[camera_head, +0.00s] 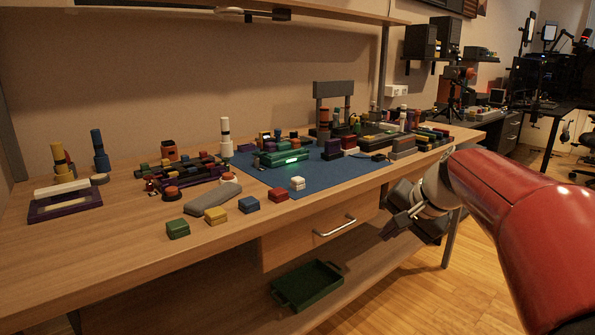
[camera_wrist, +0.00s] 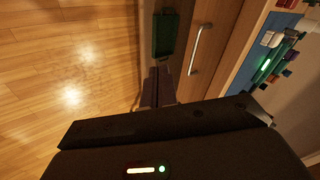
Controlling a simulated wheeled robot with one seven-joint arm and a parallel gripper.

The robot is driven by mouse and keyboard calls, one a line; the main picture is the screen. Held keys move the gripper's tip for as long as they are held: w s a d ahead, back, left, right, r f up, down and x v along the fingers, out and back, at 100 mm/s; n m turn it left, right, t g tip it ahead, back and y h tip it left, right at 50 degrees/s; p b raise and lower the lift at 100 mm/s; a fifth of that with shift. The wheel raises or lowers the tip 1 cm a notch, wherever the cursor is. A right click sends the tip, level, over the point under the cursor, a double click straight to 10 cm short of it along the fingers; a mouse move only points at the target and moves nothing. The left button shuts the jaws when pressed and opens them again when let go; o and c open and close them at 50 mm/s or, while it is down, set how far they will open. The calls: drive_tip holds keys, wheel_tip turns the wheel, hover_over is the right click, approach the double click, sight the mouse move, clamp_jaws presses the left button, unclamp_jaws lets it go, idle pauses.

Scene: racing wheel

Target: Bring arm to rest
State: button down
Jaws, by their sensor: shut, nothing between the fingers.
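My gripper (camera_head: 389,233) is in front of the workbench (camera_head: 110,257), past its front edge at the right. It is shut and empty. My red arm reaches in from the right side of the head view. In the wrist view the closed fingers (camera_wrist: 158,88) point toward the drawer front and the green tray below it. Nothing touches the fingers in either view.
The bench has a drawer with a metal handle (camera_head: 335,226) and a green tray (camera_head: 307,284) on the shelf below. Colored blocks, such as a green one (camera_head: 178,229), and a blue mat (camera_head: 335,176) lie on top. Open wooden floor lies in front.

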drive_tip(key=s+a+f+n+h, duration=0.2)
drive_tip(key=s+f, duration=0.3)
drive_tip(key=s, duration=0.7)
drive_tip(key=s+a+f+n+h, duration=0.2)
drive_tip(key=s+f+n, duration=0.3)
drive_tip(key=s, duration=0.7)
drive_tip(key=shift+f, duration=0.4)
drive_tip(key=shift+s, duration=0.1)
